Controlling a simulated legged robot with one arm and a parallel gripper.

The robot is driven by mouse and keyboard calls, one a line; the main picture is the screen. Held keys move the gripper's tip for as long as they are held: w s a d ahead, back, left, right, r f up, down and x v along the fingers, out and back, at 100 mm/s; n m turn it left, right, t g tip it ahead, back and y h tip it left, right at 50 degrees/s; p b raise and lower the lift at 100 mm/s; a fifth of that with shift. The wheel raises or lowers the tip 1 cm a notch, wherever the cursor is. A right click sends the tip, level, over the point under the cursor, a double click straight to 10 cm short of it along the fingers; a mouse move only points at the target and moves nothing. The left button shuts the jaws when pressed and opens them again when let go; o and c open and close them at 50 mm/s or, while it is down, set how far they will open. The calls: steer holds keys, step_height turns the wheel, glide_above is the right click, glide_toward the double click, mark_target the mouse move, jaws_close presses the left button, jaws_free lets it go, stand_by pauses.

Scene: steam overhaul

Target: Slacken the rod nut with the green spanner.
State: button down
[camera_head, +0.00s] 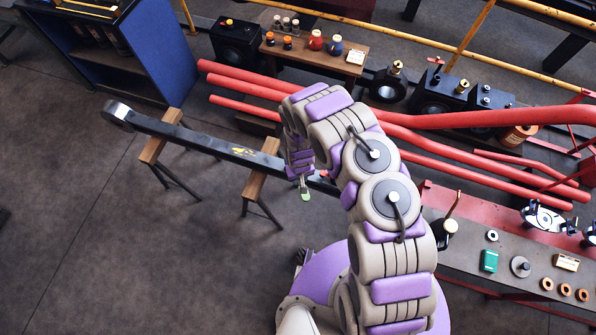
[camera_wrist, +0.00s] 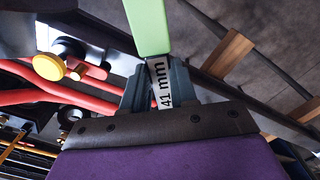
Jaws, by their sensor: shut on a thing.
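My gripper (camera_head: 301,176) is shut on the green spanner, whose green end (camera_head: 305,196) shows just below it. In the wrist view my gripper (camera_wrist: 160,88) clamps the spanner's pale metal part marked "41 mm", and its green part (camera_wrist: 149,25) runs out of the top of the picture. A long dark rod (camera_head: 205,141) lies across wooden trestles, with a round eye at its left end. My gripper is over the rod's right part, and my arm hides some of it. I cannot make out the rod nut or the spanner's jaw in either view.
Two wooden trestles (camera_head: 160,139) stand under the rod. Red pipes (camera_head: 430,158) run behind my arm. A grey bench (camera_head: 465,230) with small parts is at the right, and a wooden table (camera_head: 343,66) with jars is behind. Floor at the left front is clear.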

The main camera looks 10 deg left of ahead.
steer(key=s+d+p, duration=0.6)
steer(key=s+p, duration=0.1)
steer(key=s, duration=0.3)
steer(key=shift+s+d+r+p, duration=0.15)
steer(key=shift+s+d+p, duration=0.1)
steer(key=shift+p, duration=0.15)
steer(key=shift+w, duration=0.1)
